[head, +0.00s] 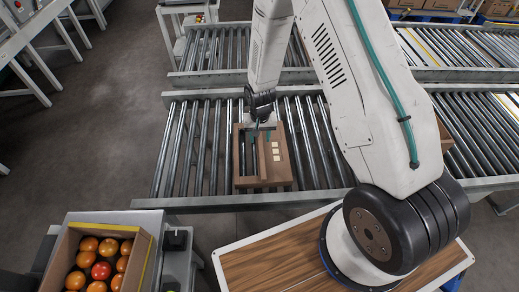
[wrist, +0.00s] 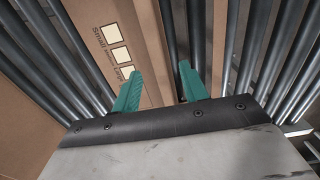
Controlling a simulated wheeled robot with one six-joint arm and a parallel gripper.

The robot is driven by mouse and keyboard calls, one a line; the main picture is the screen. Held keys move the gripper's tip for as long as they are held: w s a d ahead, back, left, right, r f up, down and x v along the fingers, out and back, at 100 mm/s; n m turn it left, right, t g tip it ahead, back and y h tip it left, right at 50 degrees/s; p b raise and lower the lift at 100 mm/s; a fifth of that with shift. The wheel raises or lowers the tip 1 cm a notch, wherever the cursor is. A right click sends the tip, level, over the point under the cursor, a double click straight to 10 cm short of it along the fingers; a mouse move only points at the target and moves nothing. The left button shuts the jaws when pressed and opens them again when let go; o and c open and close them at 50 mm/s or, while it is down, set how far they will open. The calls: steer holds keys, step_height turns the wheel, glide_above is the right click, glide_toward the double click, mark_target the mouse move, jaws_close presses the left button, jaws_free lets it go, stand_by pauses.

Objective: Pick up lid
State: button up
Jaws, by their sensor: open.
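The lid (head: 277,170) is a brown cardboard piece lying on the roller conveyor, with a long opening that shows rollers and a panel with white label squares. In the wrist view the labelled cardboard panel (wrist: 120,20) fills the upper middle, with printed size words beside the squares. My gripper (head: 262,131) is over the far part of the lid, pointing down. Its two teal fingers (wrist: 160,84) are apart with nothing held between them. The left finger overlaps the labelled panel and the right one overlaps the gap beside it. I cannot tell whether they touch the cardboard.
The roller conveyor (head: 192,150) has free rollers left of the lid. A second conveyor (head: 215,52) runs behind. An open carton (head: 141,257) of tomatoes stands at the lower left. A wood-topped surface (head: 262,272) is in front. More brown cardboard (head: 445,136) shows behind my arm.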

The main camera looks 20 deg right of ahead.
mark_target(261, 146)
steer(key=f, duration=0.4)
steer(key=shift+d+f, duration=0.25)
steer(key=shift+c, duration=0.3)
jaws_close()
